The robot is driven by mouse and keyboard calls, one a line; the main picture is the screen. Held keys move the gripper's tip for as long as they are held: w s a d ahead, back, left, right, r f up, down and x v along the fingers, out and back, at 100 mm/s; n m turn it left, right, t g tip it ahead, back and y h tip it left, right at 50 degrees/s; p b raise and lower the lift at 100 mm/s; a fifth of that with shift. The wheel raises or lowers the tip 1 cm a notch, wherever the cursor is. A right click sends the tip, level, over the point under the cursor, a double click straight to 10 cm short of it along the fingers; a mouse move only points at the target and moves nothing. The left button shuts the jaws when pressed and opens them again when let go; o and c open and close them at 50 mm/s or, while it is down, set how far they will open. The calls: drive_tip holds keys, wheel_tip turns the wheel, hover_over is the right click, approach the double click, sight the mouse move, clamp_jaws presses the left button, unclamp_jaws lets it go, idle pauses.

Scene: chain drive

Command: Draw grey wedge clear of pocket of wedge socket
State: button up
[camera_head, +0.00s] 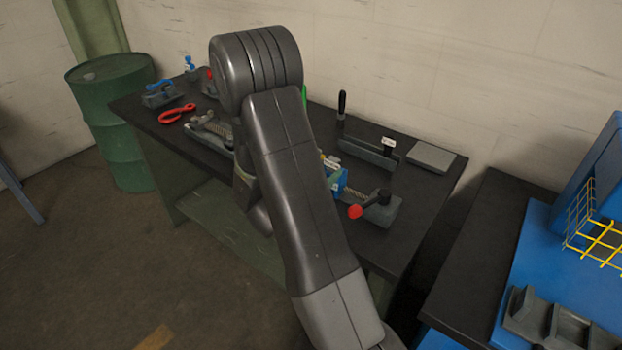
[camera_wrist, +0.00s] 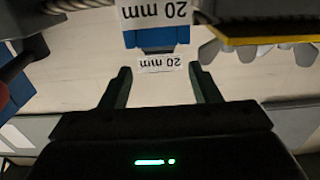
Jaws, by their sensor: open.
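My gripper (camera_wrist: 163,78) is open in the wrist view, its two dark fingers apart with nothing between them. A blue block (camera_wrist: 156,38) with white "20 mm" labels is just beyond the fingertips, apart from them. In the head view my arm hides the gripper, and part of the blue block (camera_head: 339,181) shows beside the arm. I cannot clearly pick out the grey wedge or the pocket of the wedge socket in either view.
The dark bench (camera_head: 430,195) bears a red-knobbed fixture (camera_head: 380,208), a dark-handled tool (camera_head: 341,105), a grey plate (camera_head: 431,157) and a red tool (camera_head: 177,113). A green drum (camera_head: 112,120) stands left.

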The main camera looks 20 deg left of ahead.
sight(332, 164)
drive_tip(key=shift+p+x, duration=0.45)
drive_tip(key=shift+x, duration=2.1)
clamp_jaws()
